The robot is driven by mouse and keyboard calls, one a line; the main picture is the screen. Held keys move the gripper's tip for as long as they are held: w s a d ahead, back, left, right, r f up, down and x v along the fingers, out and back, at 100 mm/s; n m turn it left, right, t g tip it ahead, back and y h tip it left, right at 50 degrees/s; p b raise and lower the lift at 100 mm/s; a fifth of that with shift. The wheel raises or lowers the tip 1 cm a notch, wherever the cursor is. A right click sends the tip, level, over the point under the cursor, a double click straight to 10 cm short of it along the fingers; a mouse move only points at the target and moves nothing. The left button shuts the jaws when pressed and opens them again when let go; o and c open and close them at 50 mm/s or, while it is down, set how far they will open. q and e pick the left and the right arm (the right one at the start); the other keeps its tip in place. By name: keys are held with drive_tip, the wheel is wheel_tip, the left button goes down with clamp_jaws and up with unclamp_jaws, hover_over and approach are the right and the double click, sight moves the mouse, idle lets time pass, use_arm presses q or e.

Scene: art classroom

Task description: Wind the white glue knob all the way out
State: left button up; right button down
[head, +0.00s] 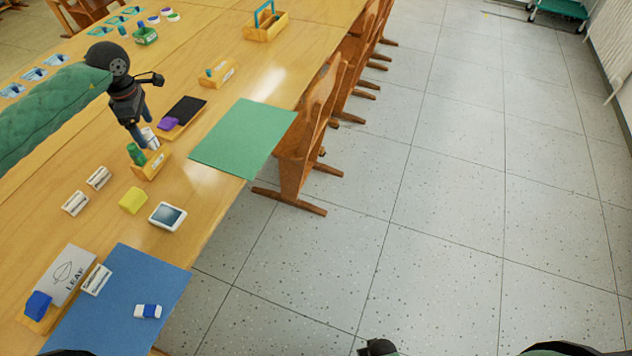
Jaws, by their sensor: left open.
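My left gripper (141,126) reaches in from the left with its fingers pointing down, open. A small white cylinder (151,139), which looks like the white glue knob, stands right at the fingertips. I cannot tell whether the fingers touch it. It stands at a small wooden holder (155,166), beside a green piece (136,154). The fingers hide part of the white piece, and its thread is too small to see. My right gripper's fingers are not in view.
A dark tray with a purple block (168,124) lies close behind the holder. A yellow block (133,200), a white-framed device (167,217) and white erasers (99,178) lie nearer. A green sheet (243,138) overhangs the table's right edge. Chairs (300,150) line that side.

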use_arm(q)
drive_tip(key=n, duration=0.6)
drive_tip(key=shift+b, duration=0.35)
idle(0.3)
drive_tip(key=shift+c, duration=0.4)
drive_tip(key=c, duration=1.4)
